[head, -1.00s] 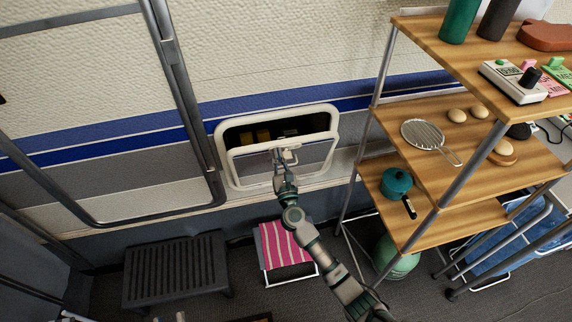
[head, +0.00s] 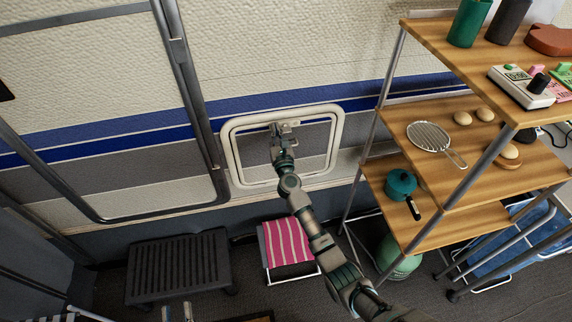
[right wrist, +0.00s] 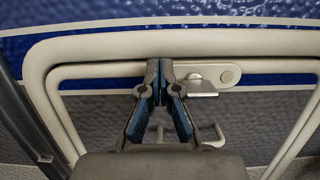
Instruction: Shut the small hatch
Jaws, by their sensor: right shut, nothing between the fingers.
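The small hatch (head: 312,150) is a grey panel with a white rim, set in a white rounded frame (head: 343,130) in the striped wall. It looks level with its frame, and no dark opening shows. My right gripper (head: 283,126) is shut and empty at the hatch's top edge. In the right wrist view the closed fingertips (right wrist: 160,70) are against or just in front of the hatch's upper rim (right wrist: 105,70), beside a metal latch tab (right wrist: 200,77).
A wooden shelf rack (head: 445,215) with a teal pot (head: 401,184) and a strainer (head: 430,137) stands at the right. A pink striped stool (head: 286,242) and a black step (head: 178,267) stand below the hatch. A grey metal door frame (head: 188,90) is at the left.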

